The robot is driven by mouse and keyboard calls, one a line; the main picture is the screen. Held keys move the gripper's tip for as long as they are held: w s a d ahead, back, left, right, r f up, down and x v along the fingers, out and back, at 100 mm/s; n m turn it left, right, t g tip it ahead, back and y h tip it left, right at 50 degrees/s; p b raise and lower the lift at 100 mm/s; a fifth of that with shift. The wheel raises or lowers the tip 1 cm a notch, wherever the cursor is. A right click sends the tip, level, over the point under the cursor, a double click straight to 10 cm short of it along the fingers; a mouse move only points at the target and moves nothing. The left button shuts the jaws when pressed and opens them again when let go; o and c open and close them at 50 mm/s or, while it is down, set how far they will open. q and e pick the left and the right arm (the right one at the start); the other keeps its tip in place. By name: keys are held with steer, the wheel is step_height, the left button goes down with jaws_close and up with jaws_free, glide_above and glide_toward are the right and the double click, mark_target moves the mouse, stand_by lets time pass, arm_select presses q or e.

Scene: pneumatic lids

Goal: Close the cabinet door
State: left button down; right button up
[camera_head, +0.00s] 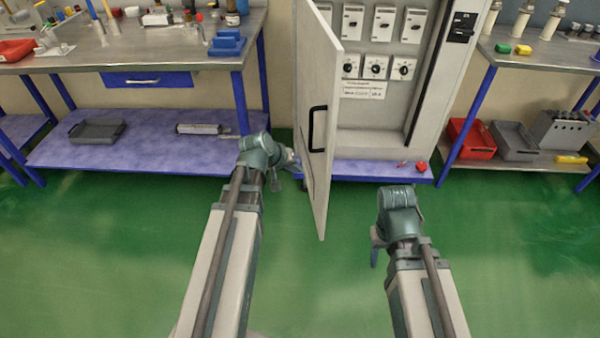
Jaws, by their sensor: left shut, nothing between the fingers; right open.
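The cabinet (376,142) stands at the back, right of centre, with switches, dials and a label inside. Its light grey door (322,60) is hinged on the left and swung wide open toward me. A black handle (317,129) is on the door. My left gripper (294,163) is just left of the door, near its lower part; it is shut and empty, and I cannot tell whether it touches the door. My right gripper (374,252) is open and empty, in front of the cabinet and to the right of the door, low over the floor; its fingers are mostly hidden.
A workbench (180,57) with a blue drawer and a lower shelf stands at left. Another bench (545,63) stands at right, with red and grey bins (472,140) below. The green floor (310,285) between my arms is clear.

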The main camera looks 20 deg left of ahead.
mark_target(323, 176)
arm_select(q)
steer(key=shift+w+d+f+b, duration=1.15)
steer(key=shift+w+d+f, duration=0.15)
steer(key=shift+w+f, duration=0.15)
steer(key=shift+w+d+f+b, duration=1.1)
steer(key=shift+w+d+f, duration=0.15)
steer(key=shift+w+f, duration=0.2)
